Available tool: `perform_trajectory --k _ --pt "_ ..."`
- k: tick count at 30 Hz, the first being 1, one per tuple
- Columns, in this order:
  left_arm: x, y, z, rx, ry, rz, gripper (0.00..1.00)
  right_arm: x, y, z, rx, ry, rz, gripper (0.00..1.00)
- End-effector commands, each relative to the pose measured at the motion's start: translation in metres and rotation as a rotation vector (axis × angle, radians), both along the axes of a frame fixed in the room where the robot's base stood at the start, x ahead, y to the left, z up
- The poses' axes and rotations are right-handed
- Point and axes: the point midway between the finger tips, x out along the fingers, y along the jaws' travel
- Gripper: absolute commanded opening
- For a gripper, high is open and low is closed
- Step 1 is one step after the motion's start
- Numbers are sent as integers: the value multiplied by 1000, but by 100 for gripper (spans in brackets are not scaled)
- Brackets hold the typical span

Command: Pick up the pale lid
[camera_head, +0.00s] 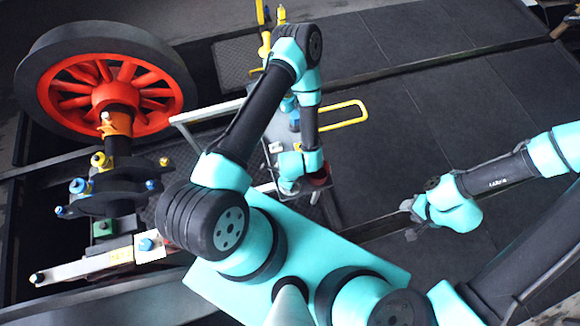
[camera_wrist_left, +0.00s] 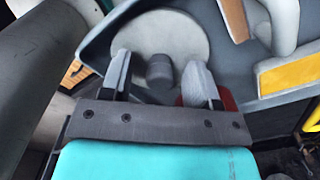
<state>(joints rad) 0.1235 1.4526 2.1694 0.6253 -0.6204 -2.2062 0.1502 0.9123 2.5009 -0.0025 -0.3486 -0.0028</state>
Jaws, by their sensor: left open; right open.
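The pale lid (camera_wrist_left: 150,30) is a round light-grey disc with a dark grey knob (camera_wrist_left: 160,78), in the left wrist view. It lies on a blue-grey surface. My left gripper (camera_wrist_left: 158,63) is open, with one finger on each side of the knob and gaps on both sides. I cannot tell how far the fingertips are from the lid. In the head view I cannot make out the lid, and my left arm covers much of that area. My right gripper (camera_head: 411,219) is open and empty above the dark floor, well to the right.
A red thing (camera_wrist_left: 228,100) shows behind the right finger in the left wrist view, and a yellow panel (camera_wrist_left: 288,75) is at the right. In the head view, a yellow rail (camera_head: 345,112) stands near my left wrist. A large red-spoked wheel (camera_head: 110,85) stands at the upper left.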

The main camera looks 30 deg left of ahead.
Motion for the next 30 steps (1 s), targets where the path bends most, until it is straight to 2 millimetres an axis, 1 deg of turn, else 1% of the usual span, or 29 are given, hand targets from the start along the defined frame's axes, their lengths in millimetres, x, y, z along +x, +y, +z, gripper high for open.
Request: perform_trajectory --k 13,27,29,30 --pt "0 0 0 0 0 0 55 0 0 0 0 0 0 43" --pt "0 0 0 0 0 0 10 0 0 0 0 0 0 43" --pt "0 0 0 0 0 0 4 0 0 0 0 0 0 43" --pt "0 0 0 0 0 0 2 0 0 0 0 0 0 43"
